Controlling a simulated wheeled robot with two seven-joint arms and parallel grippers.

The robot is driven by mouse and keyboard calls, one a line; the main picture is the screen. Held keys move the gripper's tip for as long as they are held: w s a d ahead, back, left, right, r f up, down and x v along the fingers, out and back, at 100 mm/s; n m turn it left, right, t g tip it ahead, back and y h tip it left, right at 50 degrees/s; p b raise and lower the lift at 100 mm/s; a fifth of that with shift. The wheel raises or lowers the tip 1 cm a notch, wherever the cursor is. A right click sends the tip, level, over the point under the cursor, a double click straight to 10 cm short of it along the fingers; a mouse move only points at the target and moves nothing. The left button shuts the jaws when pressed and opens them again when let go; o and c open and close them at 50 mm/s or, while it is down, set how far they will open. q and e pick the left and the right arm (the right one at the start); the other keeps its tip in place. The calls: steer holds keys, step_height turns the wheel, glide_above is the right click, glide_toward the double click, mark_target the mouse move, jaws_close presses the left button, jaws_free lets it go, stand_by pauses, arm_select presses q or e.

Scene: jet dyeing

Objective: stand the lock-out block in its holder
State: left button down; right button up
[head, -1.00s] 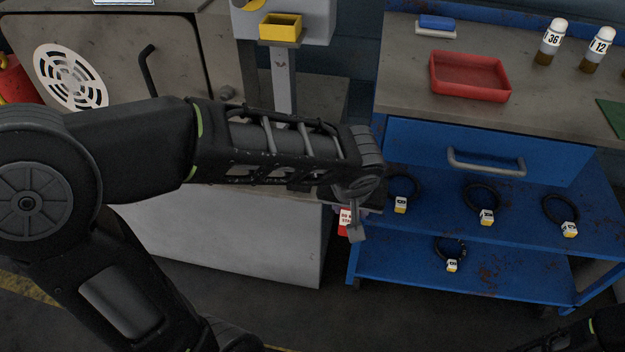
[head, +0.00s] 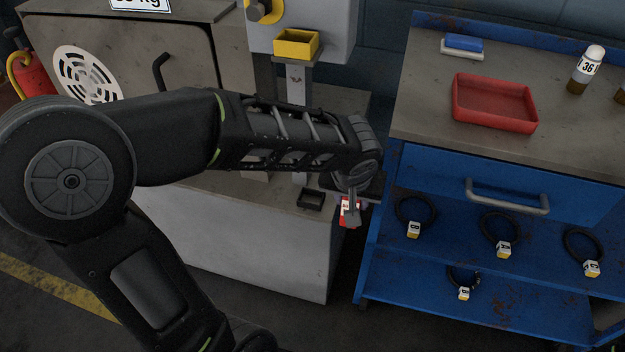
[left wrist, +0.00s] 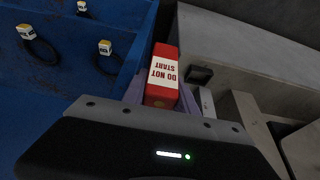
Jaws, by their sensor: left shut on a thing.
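The lock-out block is a red block (left wrist: 164,78) with a white "DO NOT START" label. My left gripper (left wrist: 160,98) is shut on it, one finger on each side. In the head view only a small red and white part of the block (head: 347,213) shows below my left gripper (head: 352,200); the wrist hides the rest. A small black open-topped holder (head: 310,199) sits on the grey ledge, left of the gripper and apart from the block. It also shows in the left wrist view (left wrist: 200,75), right of the block. My right gripper is out of view.
A blue cart (head: 385,240) stands close to the right of the gripper, with several tagged black rings on its shelves and a red tray (head: 495,102) on top. A grey post with a yellow bin (head: 297,44) rises behind the ledge (head: 265,200).

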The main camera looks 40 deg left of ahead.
arm_select(q)
steer(key=w+a+f, duration=0.1)
steer(key=w+a, duration=0.1)
steer(key=a, duration=0.4)
steer(key=w+a+f, duration=0.1)
steer(key=w+a, duration=0.1)
steer(key=a, duration=0.5)
steer(key=shift+w+p, duration=0.3)
steer(key=shift+w, duration=0.1)
step_height(320, 180, down, 4)
steer(key=shift+f+b, duration=0.15)
steer(key=shift+b, duration=0.6)
steer(key=shift+a+f, duration=0.2)
steer(key=shift+f, duration=0.15)
steer(key=shift+f, duration=0.2)
steer(key=c, duration=1)
jaws_free()
